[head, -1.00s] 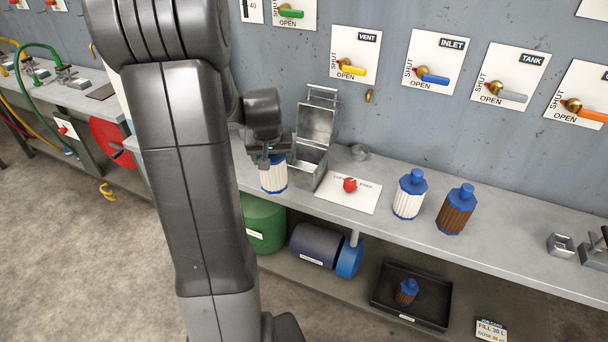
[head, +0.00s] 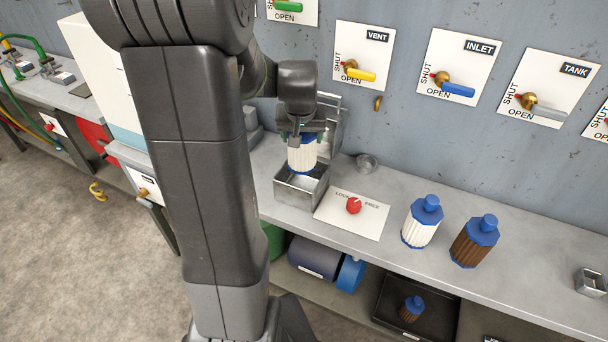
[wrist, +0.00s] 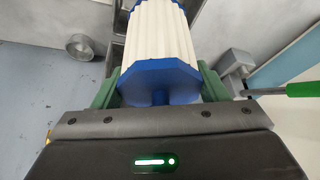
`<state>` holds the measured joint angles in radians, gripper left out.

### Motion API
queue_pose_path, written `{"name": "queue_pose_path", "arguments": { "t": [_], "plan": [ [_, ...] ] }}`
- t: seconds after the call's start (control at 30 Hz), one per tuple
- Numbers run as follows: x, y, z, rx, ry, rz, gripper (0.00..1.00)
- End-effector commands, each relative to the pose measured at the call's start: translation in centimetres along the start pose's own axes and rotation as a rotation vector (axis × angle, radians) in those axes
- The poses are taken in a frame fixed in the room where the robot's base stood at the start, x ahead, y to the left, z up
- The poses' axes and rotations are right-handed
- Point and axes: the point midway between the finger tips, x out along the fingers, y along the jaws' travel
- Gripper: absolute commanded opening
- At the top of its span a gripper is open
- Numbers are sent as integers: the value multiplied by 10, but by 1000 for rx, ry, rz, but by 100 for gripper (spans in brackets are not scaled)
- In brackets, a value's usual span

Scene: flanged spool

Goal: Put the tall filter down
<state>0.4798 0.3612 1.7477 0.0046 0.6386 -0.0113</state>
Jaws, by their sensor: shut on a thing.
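A white pleated filter with blue ends (head: 302,154) is held upright in my gripper (head: 302,136). In the wrist view the filter (wrist: 160,35) sits between the green fingers of my gripper (wrist: 158,88), which is shut on its blue end. In the head view the filter appears over an open metal box (head: 296,196) on the bench; I cannot tell whether its lower end touches the box. A second white filter (head: 421,222) and a brown filter (head: 474,241) stand upright on the bench to the right.
The box's raised lid (head: 333,120) stands behind the filter. A red knob (head: 354,206) on a white plate and a small metal cup (head: 367,163) are close by on the bench (head: 520,290). A black tray (head: 445,325) below holds another brown filter (head: 412,308).

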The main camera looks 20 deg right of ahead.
Motion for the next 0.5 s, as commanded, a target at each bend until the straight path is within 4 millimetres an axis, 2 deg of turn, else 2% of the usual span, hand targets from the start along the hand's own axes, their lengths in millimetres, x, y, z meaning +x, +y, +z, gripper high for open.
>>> {"name": "queue_pose_path", "arguments": {
  "t": [0.23, 0.5],
  "plan": [
    [42, 0, 18, 0, -6, 0, 38],
    [68, 0, 29, 0, -4, 0, 38]
  ]
}}
